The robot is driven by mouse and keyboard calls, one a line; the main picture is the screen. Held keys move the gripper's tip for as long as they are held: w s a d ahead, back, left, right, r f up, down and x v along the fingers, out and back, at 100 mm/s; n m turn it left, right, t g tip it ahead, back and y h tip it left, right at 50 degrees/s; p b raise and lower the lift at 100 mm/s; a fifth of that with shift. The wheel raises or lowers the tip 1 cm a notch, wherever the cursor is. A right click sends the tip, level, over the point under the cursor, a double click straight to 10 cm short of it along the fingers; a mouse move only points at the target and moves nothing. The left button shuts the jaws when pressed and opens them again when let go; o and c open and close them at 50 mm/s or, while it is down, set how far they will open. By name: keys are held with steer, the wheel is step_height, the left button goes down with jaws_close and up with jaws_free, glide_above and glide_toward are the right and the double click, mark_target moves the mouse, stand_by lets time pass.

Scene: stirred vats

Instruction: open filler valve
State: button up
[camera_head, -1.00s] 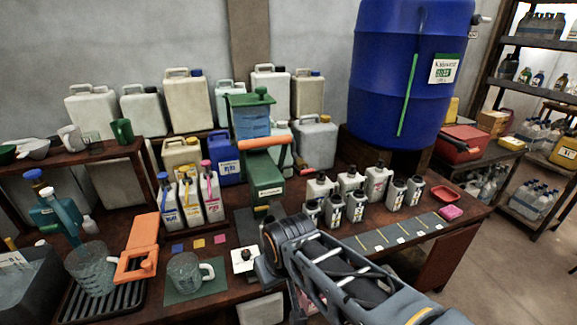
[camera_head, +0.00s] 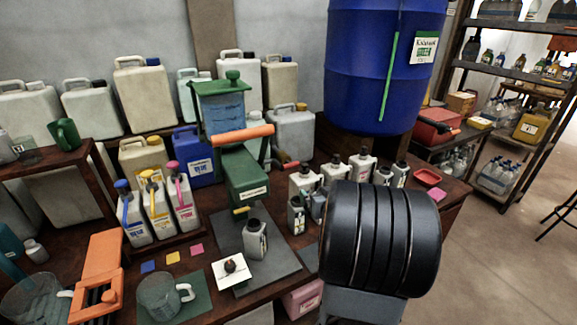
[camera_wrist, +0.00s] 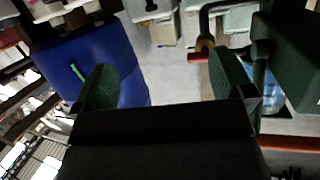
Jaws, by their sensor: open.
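The filler is a green machine (camera_head: 243,172) with a blue-filled hopper (camera_head: 222,112) and an orange horizontal bar (camera_head: 242,136). A small red handle (camera_head: 287,166) sticks out from its right side. It also shows in the wrist view as a red handle (camera_wrist: 198,56) with a brass-coloured joint, near the right finger. I cannot tell if they touch. My gripper (camera_wrist: 165,78) is open, with green pads apart and nothing seen held between them. A small bottle (camera_head: 256,241) stands below the yellow-tipped spout (camera_head: 241,210).
Several small bottles (camera_head: 362,166) stand right of the filler, partly behind my arm. Jugs with coloured pumps (camera_head: 158,205) stand left. A blue barrel (camera_head: 372,75) stands behind on the right. A glass mug (camera_head: 158,294) and orange tool (camera_head: 97,277) are at front left.

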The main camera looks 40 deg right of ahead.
mark_target(288, 161)
steer(key=w+a+r+n+t+y, duration=0.1)
steer(key=w+a+r+t+y, duration=0.1)
steer(key=a+r+t+y, duration=0.15)
steer(key=shift+t+h, duration=0.25)
steer(key=shift+h, duration=0.1)
steer(key=w, duration=0.4)
steer(key=w+d, duration=0.1)
steer(key=w, duration=0.3)
steer(key=w+d+p, duration=0.1)
steer(key=w, duration=0.4)
steer(key=shift+d+r, duration=0.15)
steer(key=shift+r, duration=0.25)
steer(key=c, duration=0.8)
